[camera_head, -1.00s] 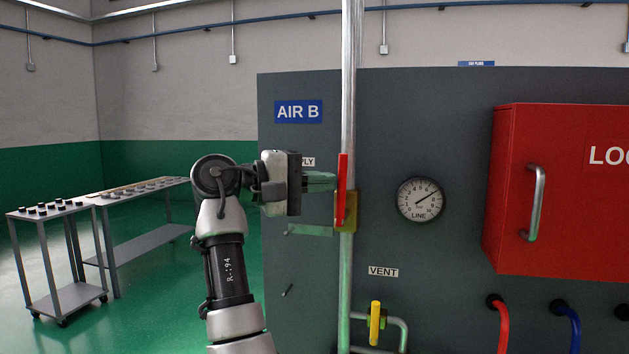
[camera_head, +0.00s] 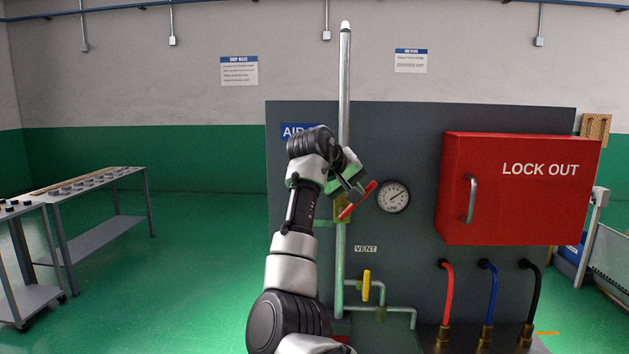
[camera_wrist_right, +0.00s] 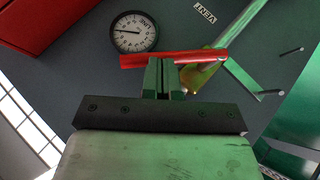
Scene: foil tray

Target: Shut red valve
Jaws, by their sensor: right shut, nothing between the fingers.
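The red valve handle (camera_head: 368,191) sits on the vertical pipe (camera_head: 344,90) left of the line gauge and is tilted diagonally to the pipe. It also shows in the right wrist view (camera_wrist_right: 190,56), lying across just beyond my fingertips, with its brass valve body (camera_wrist_right: 203,74) behind it. My right gripper (camera_head: 357,194) is at the handle, its fingers shut with nothing between them. In the right wrist view the fingertips (camera_wrist_right: 163,62) are against or very close to the handle's side; contact cannot be told. My left gripper is not in view.
The line gauge (camera_head: 393,197) is just right of the handle. A yellow vent valve (camera_head: 366,286) is below. A red lock out box (camera_head: 515,188) juts from the panel at right, above red, blue and black hoses. Tables (camera_head: 95,187) stand at left, with open floor between.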

